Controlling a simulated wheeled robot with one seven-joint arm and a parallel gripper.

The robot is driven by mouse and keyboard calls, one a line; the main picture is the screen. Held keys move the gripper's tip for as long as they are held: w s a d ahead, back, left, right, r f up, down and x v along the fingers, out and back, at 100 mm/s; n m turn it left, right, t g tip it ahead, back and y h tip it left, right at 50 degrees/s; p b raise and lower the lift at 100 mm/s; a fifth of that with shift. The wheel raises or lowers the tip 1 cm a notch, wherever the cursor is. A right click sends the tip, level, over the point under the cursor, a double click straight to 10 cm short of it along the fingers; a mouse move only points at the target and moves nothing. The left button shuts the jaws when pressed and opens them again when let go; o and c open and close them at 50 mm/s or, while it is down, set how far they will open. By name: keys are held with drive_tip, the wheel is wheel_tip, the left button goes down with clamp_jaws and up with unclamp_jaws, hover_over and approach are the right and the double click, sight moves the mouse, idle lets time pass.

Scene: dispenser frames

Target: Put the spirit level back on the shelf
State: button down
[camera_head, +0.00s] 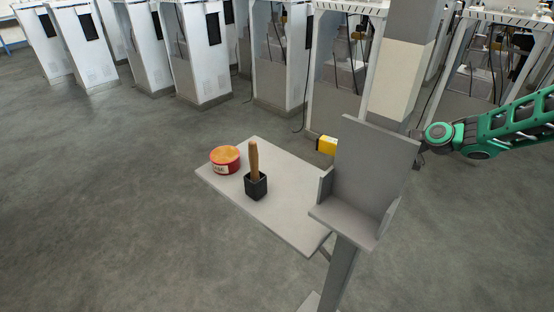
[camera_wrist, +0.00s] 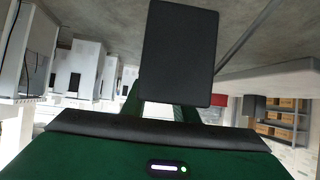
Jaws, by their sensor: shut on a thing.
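A yellow block-like end, which looks like part of the spirit level (camera_head: 327,145), shows at the left edge of a grey upright panel in the head view. The rest of it is hidden behind that panel. My gripper (camera_head: 418,148) comes in from the right, behind the panel, and its fingertips are hidden there. In the wrist view a dark flat rectangular face (camera_wrist: 180,50) stands in front of my gripper's fingers (camera_wrist: 160,112). It appears to be the held spirit level, and the gripper is shut on it.
The grey panel with side walls and a ledge (camera_head: 360,210) stands on a post. White cabinets (camera_head: 195,50) line the back. Open floor lies left.

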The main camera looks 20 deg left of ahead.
drive_tip(key=s+a+r+n+g, duration=0.1)
drive_tip(key=s+a+r, duration=0.15)
drive_tip(key=a, duration=0.45)
drive_tip(key=s+a+r+n+g, duration=0.1)
drive_tip(key=a+r, duration=0.3)
drive_tip(key=a, duration=0.3)
wheel_tip(320, 180, up, 4)
drive_tip(key=g, duration=0.1)
hover_over(272, 157)
drive_tip(key=shift+n+y, duration=0.4)
wheel_tip(272, 157, down, 9)
drive_tip(key=shift+s+f, duration=0.1)
drive_tip(key=shift+f, duration=0.1)
drive_tip(key=c, duration=1.4)
unclamp_jaws()
drive_tip(key=v, duration=1.2)
